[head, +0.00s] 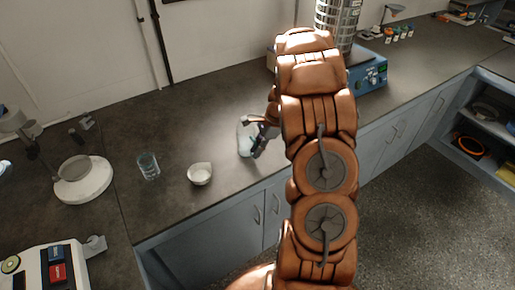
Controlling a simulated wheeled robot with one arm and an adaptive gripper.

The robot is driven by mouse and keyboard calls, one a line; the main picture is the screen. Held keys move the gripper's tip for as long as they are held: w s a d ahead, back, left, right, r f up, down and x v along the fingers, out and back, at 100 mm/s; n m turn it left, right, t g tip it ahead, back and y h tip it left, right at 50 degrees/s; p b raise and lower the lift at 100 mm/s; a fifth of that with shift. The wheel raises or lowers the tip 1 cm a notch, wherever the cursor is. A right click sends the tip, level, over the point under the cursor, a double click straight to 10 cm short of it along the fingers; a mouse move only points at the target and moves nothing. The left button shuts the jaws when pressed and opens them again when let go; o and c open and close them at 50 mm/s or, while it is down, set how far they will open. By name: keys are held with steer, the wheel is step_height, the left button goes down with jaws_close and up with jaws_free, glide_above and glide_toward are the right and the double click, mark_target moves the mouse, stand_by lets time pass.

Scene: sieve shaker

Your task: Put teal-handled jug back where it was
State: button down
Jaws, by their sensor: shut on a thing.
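A pale, clear jug (244,142) is near the front edge of the dark counter. My gripper (259,138) is at its right side and is shut on it. My fingers cover that side, so I cannot make out the jug's handle or its colour. The jug looks upright, at or just above the counter; I cannot tell whether its base touches. My arm hides the counter to the right of it.
A clear, bluish glass beaker (148,166) and a small white bowl (200,174) stand to the left. A round white device (83,179) is farther left. The blue sieve shaker (369,76) with its metal sieve stack (338,20) stands behind my arm. The counter behind the jug is clear.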

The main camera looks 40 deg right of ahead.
steer(key=shift+f, duration=0.1)
steer(key=c, duration=1.2)
jaws_free()
steer(key=b+v, duration=0.3)
steer(key=v, duration=0.9)
